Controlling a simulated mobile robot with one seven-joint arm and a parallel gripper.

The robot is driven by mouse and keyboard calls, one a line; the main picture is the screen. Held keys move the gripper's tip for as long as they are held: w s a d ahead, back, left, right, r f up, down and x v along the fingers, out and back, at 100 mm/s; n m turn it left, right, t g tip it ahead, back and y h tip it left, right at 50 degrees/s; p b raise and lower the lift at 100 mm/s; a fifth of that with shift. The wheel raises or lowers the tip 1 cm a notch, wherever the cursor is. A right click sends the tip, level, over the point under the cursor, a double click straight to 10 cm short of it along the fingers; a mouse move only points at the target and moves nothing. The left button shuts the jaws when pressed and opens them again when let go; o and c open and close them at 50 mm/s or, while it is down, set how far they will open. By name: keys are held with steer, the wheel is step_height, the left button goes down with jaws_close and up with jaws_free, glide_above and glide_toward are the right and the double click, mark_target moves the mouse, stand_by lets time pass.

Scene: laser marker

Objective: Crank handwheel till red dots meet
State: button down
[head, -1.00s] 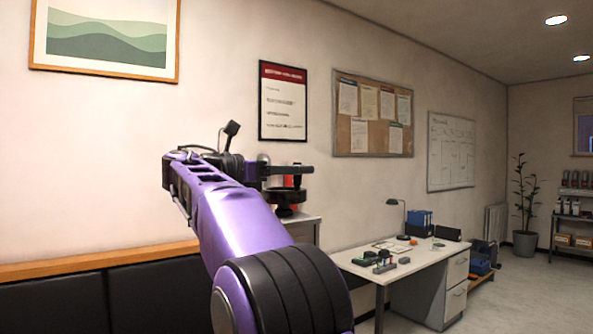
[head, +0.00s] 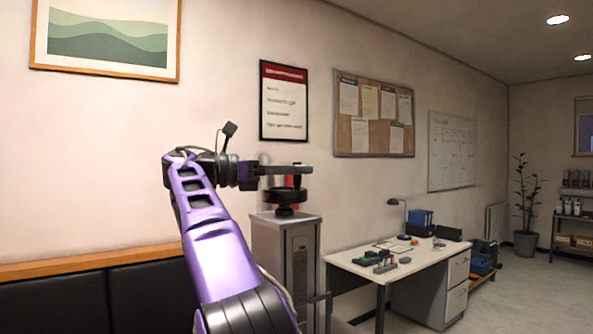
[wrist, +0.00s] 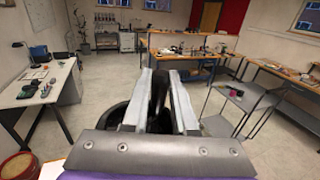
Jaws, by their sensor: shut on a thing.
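The black handwheel (head: 283,196) lies flat on top of a grey cabinet (head: 285,241) in the head view. My gripper (head: 304,170) is level just above the wheel, reaching in from the left, and is shut on the wheel's dark upright crank handle (head: 297,181). In the wrist view the two pale fingers of my gripper (wrist: 160,72) stand on either side of the dark handle (wrist: 158,96). Part of the black wheel (wrist: 122,113) shows below the fingers. I cannot make out the red dots in either view.
A red thing (head: 289,181) shows behind the wheel. A white desk (head: 350,263) with small items stands right of the cabinet. A dark padded bench (head: 60,300) is at the lower left. In the wrist view, workbenches (wrist: 185,62) and a small grey table (wrist: 238,98) stand beyond open floor.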

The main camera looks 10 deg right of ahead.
steer(key=c, duration=0.7)
jaws_free()
steer(key=shift+a, duration=0.15)
